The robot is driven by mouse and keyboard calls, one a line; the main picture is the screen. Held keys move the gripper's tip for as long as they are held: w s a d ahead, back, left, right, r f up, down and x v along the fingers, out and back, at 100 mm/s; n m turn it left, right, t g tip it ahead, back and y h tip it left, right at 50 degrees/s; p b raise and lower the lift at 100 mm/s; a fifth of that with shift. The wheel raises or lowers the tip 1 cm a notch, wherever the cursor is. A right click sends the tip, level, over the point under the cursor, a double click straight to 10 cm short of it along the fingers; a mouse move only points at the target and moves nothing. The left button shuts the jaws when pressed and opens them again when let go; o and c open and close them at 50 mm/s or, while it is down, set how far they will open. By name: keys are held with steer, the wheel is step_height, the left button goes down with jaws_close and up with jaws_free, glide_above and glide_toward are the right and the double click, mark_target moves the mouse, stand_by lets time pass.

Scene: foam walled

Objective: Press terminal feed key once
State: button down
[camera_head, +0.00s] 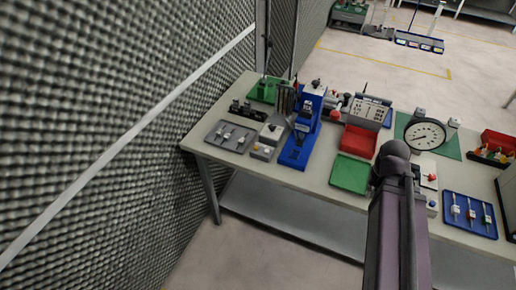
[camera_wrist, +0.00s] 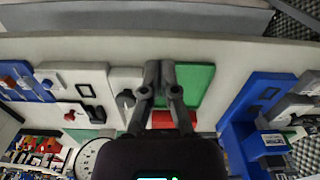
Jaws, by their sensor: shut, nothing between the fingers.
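No part is clearly legible as the terminal feed key. A tall blue bench machine (camera_head: 305,125) stands left of centre on the table; its blue body also shows at the right of the wrist view (camera_wrist: 245,105). Pale control boxes (camera_wrist: 75,85) with dark switches lie left in the wrist view, and a pale box with a dark round knob (camera_wrist: 125,99) is just left of my fingers. A pale box with a red button (camera_head: 431,177) shows beside my arm in the head view. My gripper (camera_wrist: 160,68) is shut and empty, over the table by the green tray; my arm hides it in the head view.
The green tray (camera_head: 350,174) and red bin (camera_head: 358,141) stand mid-table. A dial gauge (camera_head: 424,134) and blue tray (camera_head: 470,213) are at the right. A grey tray (camera_head: 229,135) is at the left, near the foam wall (camera_head: 110,110). The table's front edge strip is clear.

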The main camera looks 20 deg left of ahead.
steer(key=w+a+f+n+t+h+b, duration=0.1)
steer(key=w+a+f+h+b, duration=0.1)
steer(key=w+a, duration=0.65)
steer(key=r+n+t+h+b, duration=0.2)
steer(key=n+t+b, duration=0.15)
steer(key=t, duration=0.35)
glide_above(256, 148)
steer(key=shift+s+a+f, duration=0.1)
steer(key=shift+f+b, duration=0.2)
steer(key=shift+b, duration=0.15)
step_height(256, 148, down, 8)
steer(key=b, duration=0.8)
steer(key=shift+f, duration=0.25)
steer(key=shift+f+b, duration=0.1)
steer(key=shift+b, duration=0.2)
steer(key=shift+f+b, duration=0.3)
